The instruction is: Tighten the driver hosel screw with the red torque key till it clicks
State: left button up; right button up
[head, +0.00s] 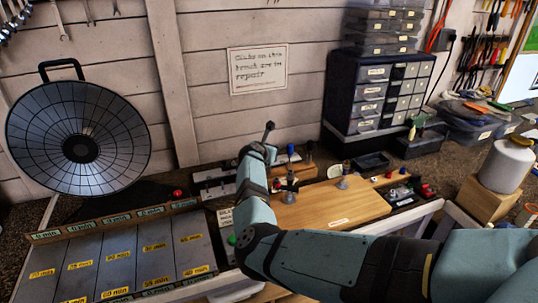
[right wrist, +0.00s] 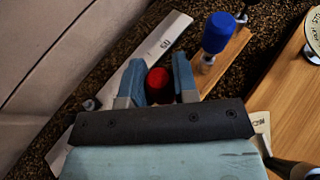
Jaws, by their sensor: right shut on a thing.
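My right arm comes in from the right in the head view and bends up to the bench's back. In the right wrist view my right gripper (right wrist: 158,76) is shut on the red torque key (right wrist: 158,86), whose red handle end shows between the two blue-grey fingers. The key's lower part is hidden. In the head view the arm hides the fingers and the key. I cannot make out the driver head or its hosel screw in either view. My left gripper is not in view.
A blue-handled tool (right wrist: 217,33) stands upright in a wooden block (right wrist: 225,62) right beside the gripper. A white marked strip (right wrist: 165,40) lies behind it. A wooden board (head: 330,208), stacked drawers (head: 378,90), a dish heater (head: 78,138) and a white jug (head: 507,165) surround the arm.

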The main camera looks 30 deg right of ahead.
jog(key=shift+r, duration=0.3)
notch_tip(320, 180, up, 8)
jog(key=shift+d+f+b, duration=0.1)
jog(key=shift+d+b, duration=0.05)
jog(key=shift+b, duration=0.25)
jog(key=s+d+r+m+g+h+b, duration=0.2)
jog(key=s+d+r+m+g+b, duration=0.15)
jog(key=s, duration=0.25)
jog(key=s+a+r+m+g+h+b, duration=0.1)
jog(key=s+a+r+m+g+b, duration=0.2)
jog(key=s, duration=0.6)
notch_tip(320, 180, up, 2)
jog(key=a+g+b, duration=0.1)
jog(key=a, duration=0.1)
jog(key=shift+a+r+h, duration=0.2)
jog(key=shift+a+h, duration=0.1)
jog(key=shift+a, duration=0.05)
jog(key=shift+m+g, duration=0.25)
